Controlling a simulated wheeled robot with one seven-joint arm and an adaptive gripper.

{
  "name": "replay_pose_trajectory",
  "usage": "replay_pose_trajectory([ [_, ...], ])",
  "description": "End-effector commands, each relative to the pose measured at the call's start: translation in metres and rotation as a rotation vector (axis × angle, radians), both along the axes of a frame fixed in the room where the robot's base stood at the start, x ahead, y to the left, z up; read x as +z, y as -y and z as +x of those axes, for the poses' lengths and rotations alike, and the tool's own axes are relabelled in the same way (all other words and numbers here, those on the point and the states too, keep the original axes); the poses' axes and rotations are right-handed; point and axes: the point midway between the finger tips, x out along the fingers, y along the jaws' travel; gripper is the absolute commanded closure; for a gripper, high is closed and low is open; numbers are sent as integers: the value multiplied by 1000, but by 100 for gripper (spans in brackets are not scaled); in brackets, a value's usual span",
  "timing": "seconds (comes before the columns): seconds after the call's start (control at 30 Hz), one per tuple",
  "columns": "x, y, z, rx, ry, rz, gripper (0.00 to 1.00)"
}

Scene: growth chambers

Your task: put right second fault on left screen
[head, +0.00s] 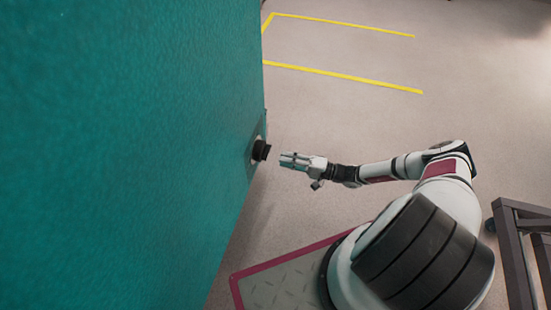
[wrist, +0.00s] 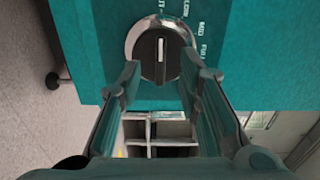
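A black rotary knob (wrist: 160,55) with a white pointer line sits on a round silver plate (wrist: 133,38) on a teal cabinet (wrist: 100,45). The wrist view is turned, and the line points up in the picture. White labels beside it read "LOW", "MID" and a partly cut "FUL"; another is cut at the top. In the head view the knob (head: 261,150) sticks out from the cabinet side (head: 150,140). My gripper (head: 282,160) points at it with a small gap. The wrist view shows its fingers open, empty, on either side of the knob. No screen is in view.
Yellow floor lines (head: 345,76) lie beyond the cabinet. A dark metal frame (head: 515,245) stands at the lower right, near my arm. Open floor lies behind my arm. The wrist view shows a caster (wrist: 52,81) and a pale shelf-like structure (wrist: 135,130).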

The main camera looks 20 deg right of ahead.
Motion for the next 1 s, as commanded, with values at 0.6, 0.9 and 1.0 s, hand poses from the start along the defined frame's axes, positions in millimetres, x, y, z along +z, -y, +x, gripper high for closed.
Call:
replay_pose_trajectory([
  [0.6, -1, 47, -35, 1, -1, -1, 68],
  [0.9, 0, 46, -34, 1, -1, -1, 68],
  [1.0, 0, 46, -34, 1, -1, -1, 68],
])
